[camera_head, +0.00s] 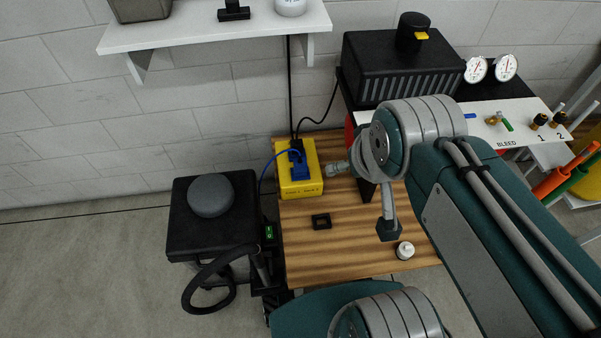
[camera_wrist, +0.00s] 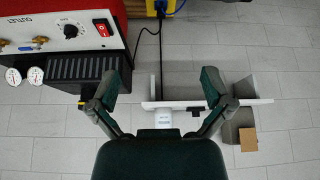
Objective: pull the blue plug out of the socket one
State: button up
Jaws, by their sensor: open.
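The blue plug (camera_head: 299,169) sits in the top of the yellow socket box (camera_head: 311,186) on the wooden bench. A thin blue cord loops from it to the left. The small print on the box is too blurred to read. In the wrist view, which looks upside down, the yellow box (camera_wrist: 151,9) and blue plug (camera_wrist: 172,6) show only at the top edge. My gripper (camera_wrist: 164,82) is open, its two fingers wide apart and empty, with the plug well away from them.
The wooden bench (camera_head: 350,245) also holds a small black square frame (camera_head: 321,221) and a white knob-like piece (camera_head: 405,250). A black stool-like unit (camera_head: 190,235) stands left. A white shelf (camera_head: 215,32) juts from the wall above.

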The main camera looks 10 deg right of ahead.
jog(key=shift+w+r, duration=0.1)
jog(key=shift+w, duration=0.1)
jog(key=c, duration=0.6)
jog(key=g, duration=0.6)
send_over(300, 156)
notch_tip(300, 156, down, 38)
jog(key=shift+c, duration=0.2)
jog(key=shift+m, duration=0.4)
notch_tip(300, 156, down, 11)
jog(key=shift+w+f, duration=0.15)
grip_shut()
jog(key=shift+r, duration=1.25)
